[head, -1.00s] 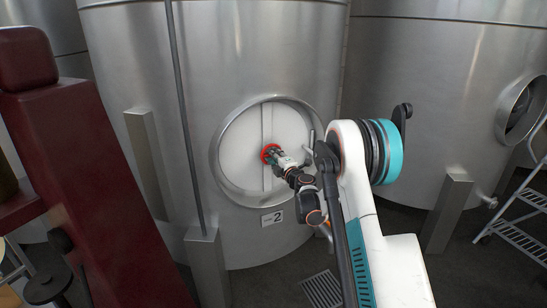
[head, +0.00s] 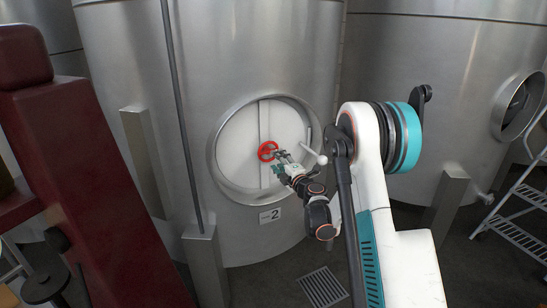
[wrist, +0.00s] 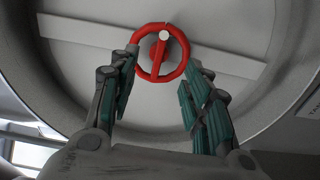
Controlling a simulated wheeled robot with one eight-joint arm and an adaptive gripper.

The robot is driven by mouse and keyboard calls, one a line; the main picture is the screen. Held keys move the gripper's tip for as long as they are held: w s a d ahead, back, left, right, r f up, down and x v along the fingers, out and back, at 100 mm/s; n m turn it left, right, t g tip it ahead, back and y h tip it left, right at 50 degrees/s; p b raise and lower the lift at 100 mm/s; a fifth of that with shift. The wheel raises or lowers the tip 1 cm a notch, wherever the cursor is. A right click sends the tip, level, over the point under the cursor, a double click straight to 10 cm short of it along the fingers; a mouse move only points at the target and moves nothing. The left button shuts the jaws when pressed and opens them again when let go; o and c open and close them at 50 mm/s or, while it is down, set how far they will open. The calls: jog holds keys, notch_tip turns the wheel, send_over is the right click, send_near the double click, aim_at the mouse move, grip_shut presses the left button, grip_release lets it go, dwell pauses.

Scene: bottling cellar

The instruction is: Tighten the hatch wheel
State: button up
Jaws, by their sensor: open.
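The red hatch wheel (head: 267,151) sits at the middle of the round pale hatch (head: 240,139) on the steel tank marked 2. In the wrist view the wheel (wrist: 141,60) shows its ring, a red bar and a pale knob near its top right. My gripper (head: 281,158) is in front of the hatch, just right of the wheel in the head view. In the wrist view my gripper (wrist: 160,85) is open, its two green-padded fingers spread below and to either side of the wheel. Nothing is between the fingers; they look clear of the wheel.
A raised steel rim (head: 215,165) surrounds the hatch, and a handle with a pale ball (head: 321,160) stands at its right. A thin vertical pipe (head: 180,120) runs left of the hatch. A dark red structure (head: 85,190) fills the left. A metal stepladder (head: 515,215) stands right.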

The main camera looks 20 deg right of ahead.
jog(key=s, duration=0.4)
jog(key=shift+s+d, duration=0.25)
jog(key=shift+s, duration=0.15)
